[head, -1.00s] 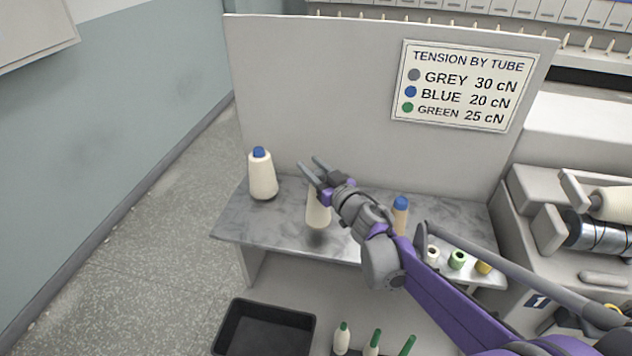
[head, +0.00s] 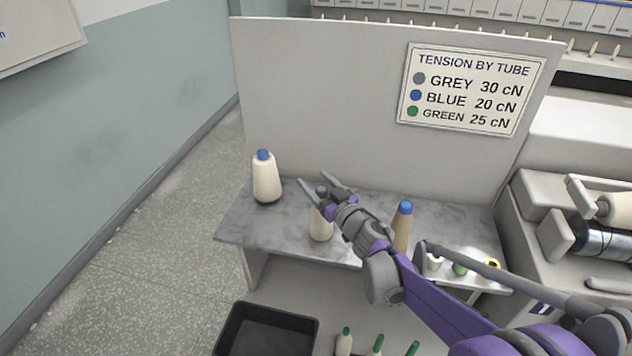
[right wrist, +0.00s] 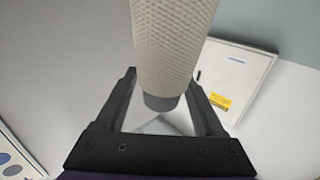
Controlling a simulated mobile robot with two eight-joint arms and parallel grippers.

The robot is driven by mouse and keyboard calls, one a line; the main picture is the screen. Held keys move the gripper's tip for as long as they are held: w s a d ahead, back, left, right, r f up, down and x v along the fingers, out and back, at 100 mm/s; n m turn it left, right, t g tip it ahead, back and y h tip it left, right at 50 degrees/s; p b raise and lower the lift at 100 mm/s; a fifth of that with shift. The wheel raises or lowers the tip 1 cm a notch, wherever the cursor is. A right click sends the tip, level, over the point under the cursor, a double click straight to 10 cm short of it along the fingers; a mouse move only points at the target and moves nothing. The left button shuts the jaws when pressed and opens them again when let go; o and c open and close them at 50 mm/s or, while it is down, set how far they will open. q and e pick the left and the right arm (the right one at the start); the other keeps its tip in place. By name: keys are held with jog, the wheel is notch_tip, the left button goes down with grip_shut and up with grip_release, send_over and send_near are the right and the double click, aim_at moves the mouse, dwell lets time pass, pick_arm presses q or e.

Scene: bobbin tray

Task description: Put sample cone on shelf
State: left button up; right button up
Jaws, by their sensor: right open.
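The sample cone, a cream cone with a grey tube tip (head: 321,226), stands upright on the grey marbled shelf (head: 240,225), with its base appearing to rest on the surface. My right gripper (head: 318,184) is around its top, fingers spread. In the right wrist view the cone's wound body (right wrist: 172,40) and grey tip lie between the two fingers, with gaps visible on both sides of the tip. My left gripper is not in view.
A cream cone with a blue tip (head: 266,180) stands left on the shelf. A tan blue-topped cone (head: 401,232) stands right, near several small spools (head: 434,262). A panel with a tension sign (head: 470,90) rises behind. A black bin (head: 228,335) and green-tipped cones (head: 345,343) are below.

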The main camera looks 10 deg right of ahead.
jog(key=shift+r, duration=0.1)
jog(key=s+d+m+h, duration=0.4)
jog(key=s+d+h, duration=0.2)
jog(key=s+d, duration=0.6)
jog(key=s+d+f+m+g+h, duration=0.1)
jog(key=s+f+m+g+h, duration=0.25)
jog(key=s, duration=0.55)
jog(key=s+a+f+n+g+y, duration=0.1)
jog(key=s+a+f+g, duration=0.2)
jog(key=s+f, duration=0.3)
jog(key=s+a+f+n+g+y, duration=0.1)
jog(key=s+f+g, duration=0.4)
jog(key=s, duration=0.6)
jog(key=shift+a+f+n+y+b, duration=0.35)
jog(key=shift+a+f+n+b, duration=0.15)
jog(key=shift+a+f, duration=0.55)
jog(key=shift+a+r, duration=0.1)
jog(key=shift+r, duration=0.15)
